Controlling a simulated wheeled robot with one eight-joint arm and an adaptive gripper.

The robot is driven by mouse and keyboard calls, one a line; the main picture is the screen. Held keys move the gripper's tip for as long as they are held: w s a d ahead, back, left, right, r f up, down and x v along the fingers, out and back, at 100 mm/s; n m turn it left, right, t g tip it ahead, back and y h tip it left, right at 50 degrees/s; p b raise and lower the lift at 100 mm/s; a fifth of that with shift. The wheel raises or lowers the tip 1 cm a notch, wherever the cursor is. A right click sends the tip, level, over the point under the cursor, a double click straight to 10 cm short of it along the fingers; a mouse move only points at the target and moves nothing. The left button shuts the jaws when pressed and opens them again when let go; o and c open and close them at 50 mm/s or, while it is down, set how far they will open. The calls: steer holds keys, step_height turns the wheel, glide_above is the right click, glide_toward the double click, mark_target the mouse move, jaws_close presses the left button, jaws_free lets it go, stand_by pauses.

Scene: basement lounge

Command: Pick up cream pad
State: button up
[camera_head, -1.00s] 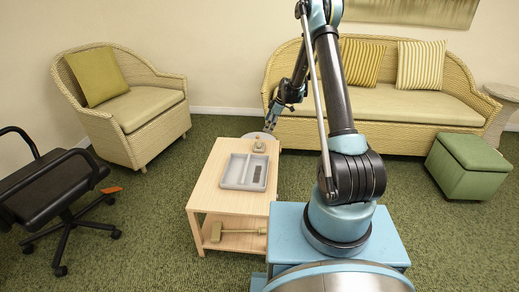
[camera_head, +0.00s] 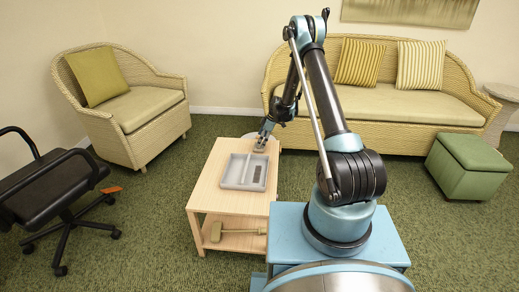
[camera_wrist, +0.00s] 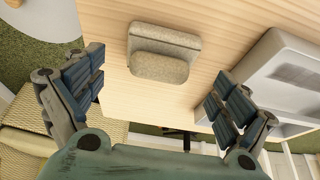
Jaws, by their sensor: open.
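The cream pad (camera_wrist: 160,69) lies on the bare wooden top of the small table (camera_wrist: 215,20). In the wrist view it has a speckled beige block with a wider ledge behind it. My gripper (camera_wrist: 155,88) is open and empty, its two fingers spread wide to either side of the pad and apart from it. In the head view my gripper (camera_head: 264,137) is low over the far end of the table, and the pad (camera_head: 259,149) is mostly hidden beneath it.
A grey divided tray (camera_head: 232,171) with a dark item in it sits close to the pad on the table. A mallet-like tool (camera_head: 235,231) lies on the lower shelf. A wicker sofa (camera_head: 388,103) stands behind, and an armchair (camera_head: 150,104) stands left.

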steer(key=x, duration=0.3)
steer(key=shift+a+f, duration=0.1)
steer(key=shift+f, duration=0.1)
steer(key=c, duration=1.2)
steer(key=shift+r, duration=0.1)
step_height(320, 180, up, 10)
steer(key=shift+f, duration=0.1)
